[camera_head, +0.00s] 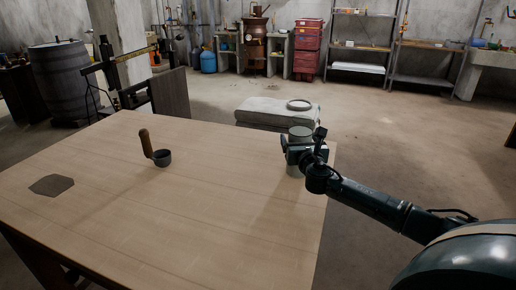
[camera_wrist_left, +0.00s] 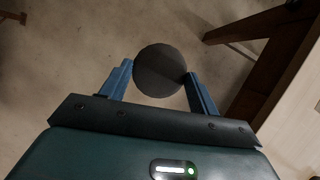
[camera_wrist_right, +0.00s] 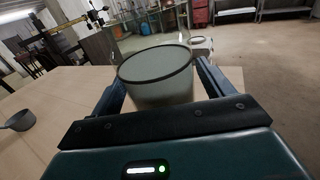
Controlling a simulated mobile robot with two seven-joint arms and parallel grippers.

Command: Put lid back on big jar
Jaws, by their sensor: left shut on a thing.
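In the right wrist view the jar (camera_wrist_right: 158,88) stands between the two fingers of my right gripper (camera_wrist_right: 160,98). I cannot tell whether the fingers press on it or only flank it. No lid shows on its rim. My left gripper (camera_wrist_left: 159,88) is shut on a dark round disc, the lid (camera_wrist_left: 160,70), and holds it above the floor beside a table leg. The left gripper is out of the head view.
The wooden table (camera_head: 180,225) is mostly clear. A small dark cup with a brown handle (camera_head: 162,158) stands mid-table and a flat dark plate (camera_head: 52,185) lies at left. A beam scale (camera_head: 120,70) stands behind the table. A grey slab with a ring (camera_head: 275,110) lies beyond it.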

